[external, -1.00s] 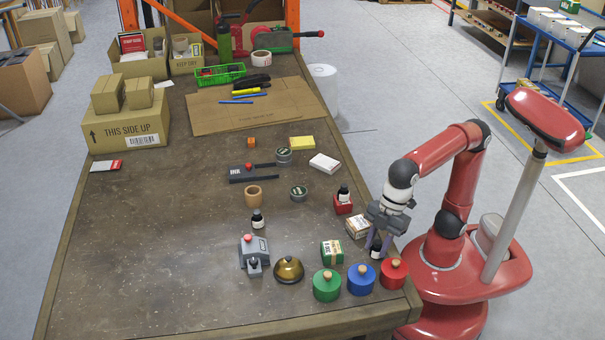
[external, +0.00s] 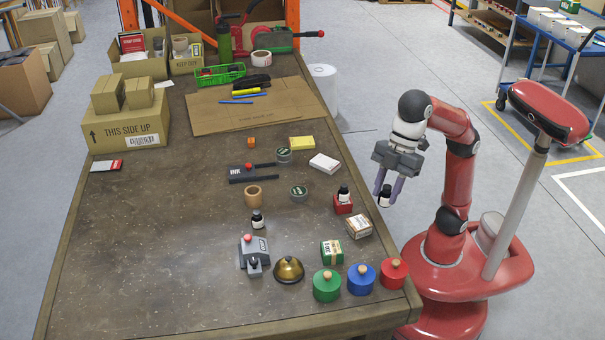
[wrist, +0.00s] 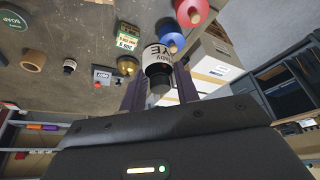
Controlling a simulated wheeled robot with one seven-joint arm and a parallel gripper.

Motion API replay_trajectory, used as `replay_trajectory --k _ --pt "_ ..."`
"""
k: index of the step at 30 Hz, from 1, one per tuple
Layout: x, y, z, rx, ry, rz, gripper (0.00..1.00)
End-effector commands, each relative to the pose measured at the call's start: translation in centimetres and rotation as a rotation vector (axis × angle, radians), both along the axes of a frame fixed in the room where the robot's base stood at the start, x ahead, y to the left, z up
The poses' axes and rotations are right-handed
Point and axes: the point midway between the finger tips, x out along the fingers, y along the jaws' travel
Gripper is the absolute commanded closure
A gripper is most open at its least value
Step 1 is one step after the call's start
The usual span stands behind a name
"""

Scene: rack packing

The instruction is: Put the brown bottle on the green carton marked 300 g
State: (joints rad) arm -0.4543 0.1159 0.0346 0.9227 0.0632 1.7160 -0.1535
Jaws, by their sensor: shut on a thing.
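My gripper (external: 390,184) is shut on a small dark bottle (external: 385,197) with a white label. It holds the bottle in the air beside the table's right edge. In the wrist view the bottle (wrist: 158,58) sits between the fingers, its label partly readable; I cannot tell whether it is brown. The green carton (external: 332,252) stands on the table, lower left of my gripper, with nothing on it. It also shows in the wrist view (wrist: 128,36). Its weight mark is too small to read in the external view.
Green (external: 326,286), blue (external: 361,280) and red (external: 393,272) knobbed cylinders stand near the green carton, with a brass bell (external: 288,270) to its left. A white-brown carton (external: 358,227) and a red carton (external: 343,205) with a bottle on top stand nearer my gripper.

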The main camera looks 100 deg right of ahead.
Motion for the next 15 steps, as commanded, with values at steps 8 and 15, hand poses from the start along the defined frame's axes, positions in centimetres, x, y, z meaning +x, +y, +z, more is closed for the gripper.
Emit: replay_trajectory --k 8,15 --pt "5.6 -0.5 -3.0 -0.007 0.008 0.048 0.92" --pt "11.1 -1.8 -6.7 -0.001 0.003 0.11 0.92"
